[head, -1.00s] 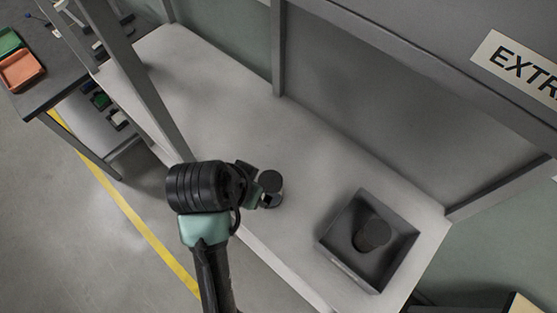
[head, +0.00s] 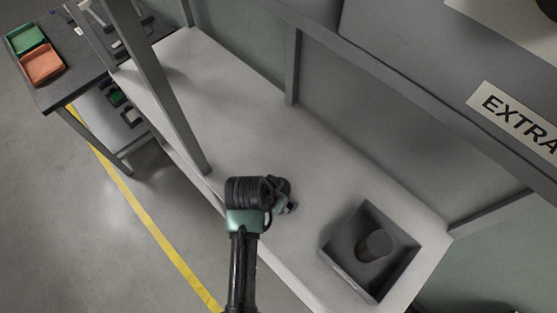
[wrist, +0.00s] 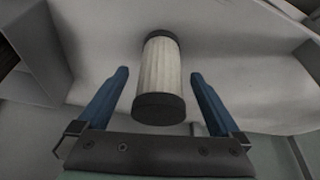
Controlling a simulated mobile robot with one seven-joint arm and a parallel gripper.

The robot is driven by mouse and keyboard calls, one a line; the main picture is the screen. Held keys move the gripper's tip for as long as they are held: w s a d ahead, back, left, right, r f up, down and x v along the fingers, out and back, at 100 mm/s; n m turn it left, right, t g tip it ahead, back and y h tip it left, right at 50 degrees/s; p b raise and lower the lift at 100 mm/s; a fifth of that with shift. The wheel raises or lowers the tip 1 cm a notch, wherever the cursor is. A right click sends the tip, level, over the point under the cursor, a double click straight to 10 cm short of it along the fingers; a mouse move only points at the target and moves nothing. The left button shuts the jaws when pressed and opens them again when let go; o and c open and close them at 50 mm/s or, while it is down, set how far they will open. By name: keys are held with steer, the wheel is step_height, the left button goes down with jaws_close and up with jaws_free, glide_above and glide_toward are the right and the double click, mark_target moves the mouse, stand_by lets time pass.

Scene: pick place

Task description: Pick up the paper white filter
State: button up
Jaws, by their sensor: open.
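The paper white filter (wrist: 159,75) is a pleated white cylinder with dark caps at both ends, seen in the wrist view. It appears between the two blue fingers of my gripper (wrist: 160,76), with a visible gap on each side. My gripper is open and not clamped on it. How far the filter lies from the fingers in depth is hard to tell. In the head view my gripper (head: 290,208) is over the front part of the pale shelf (head: 235,120), and my wrist hides the filter there.
A grey open bin (head: 335,262) stands on the shelf to the right, with a dark-topped cylinder (head: 376,246) inside. A grey upright post (head: 160,95) rises at the shelf's front edge, left of my gripper. The back left of the shelf is clear.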

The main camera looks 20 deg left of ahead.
steer(key=shift+x, duration=1.1)
steer(key=shift+c, duration=0.3)
steer(key=c, duration=1.4)
